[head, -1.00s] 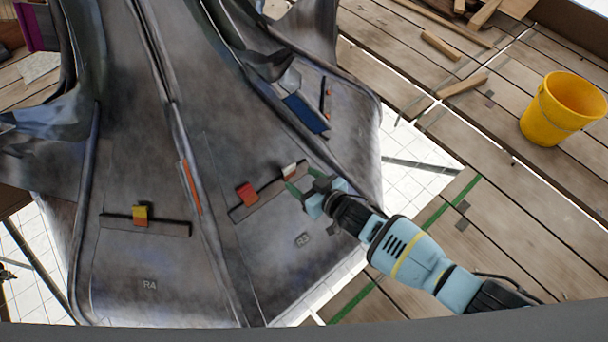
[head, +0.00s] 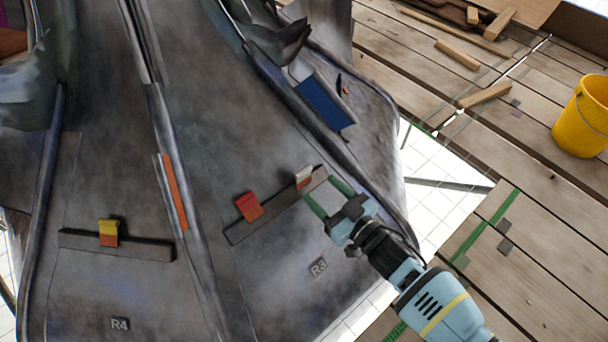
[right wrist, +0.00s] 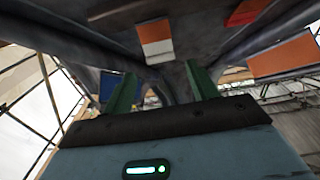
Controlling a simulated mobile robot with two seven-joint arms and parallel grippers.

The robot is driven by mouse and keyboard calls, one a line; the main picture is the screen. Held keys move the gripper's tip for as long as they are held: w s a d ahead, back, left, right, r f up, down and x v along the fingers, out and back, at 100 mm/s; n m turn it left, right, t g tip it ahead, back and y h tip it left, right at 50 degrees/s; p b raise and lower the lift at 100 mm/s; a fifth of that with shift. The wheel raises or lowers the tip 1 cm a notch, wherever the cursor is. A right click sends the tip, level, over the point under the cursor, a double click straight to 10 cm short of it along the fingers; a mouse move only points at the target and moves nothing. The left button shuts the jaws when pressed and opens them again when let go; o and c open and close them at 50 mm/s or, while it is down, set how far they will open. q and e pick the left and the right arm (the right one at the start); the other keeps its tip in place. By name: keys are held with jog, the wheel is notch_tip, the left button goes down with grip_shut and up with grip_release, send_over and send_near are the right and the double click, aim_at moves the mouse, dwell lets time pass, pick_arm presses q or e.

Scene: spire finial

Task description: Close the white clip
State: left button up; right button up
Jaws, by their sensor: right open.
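The white clip (head: 303,176) sits near the upper right end of a dark bar on the grey metal surface. It has a white upper part and an orange-red lower part. It also shows in the right wrist view (right wrist: 155,38), ahead of and between the fingers. My right gripper (head: 319,188) is open, its green fingers just to the right of the clip and seemingly not touching it. Its fingers frame the lower part of the right wrist view (right wrist: 160,72). I cannot tell the exact gap to the clip. My left gripper is not in view.
A red clip (head: 249,206) stands on the same bar (head: 270,211), left of the white one. A yellow clip (head: 108,232) is on another bar further left. An orange strip (head: 175,192) and a blue panel (head: 324,102) lie nearby. A yellow bucket (head: 582,118) stands on planks.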

aim_at(306, 174)
jog(key=b+x, duration=0.3)
jog(key=x, duration=0.3)
jog(key=shift+f, duration=0.1)
jog(key=shift+b+x, duration=0.5)
jog(key=shift+x, duration=0.4)
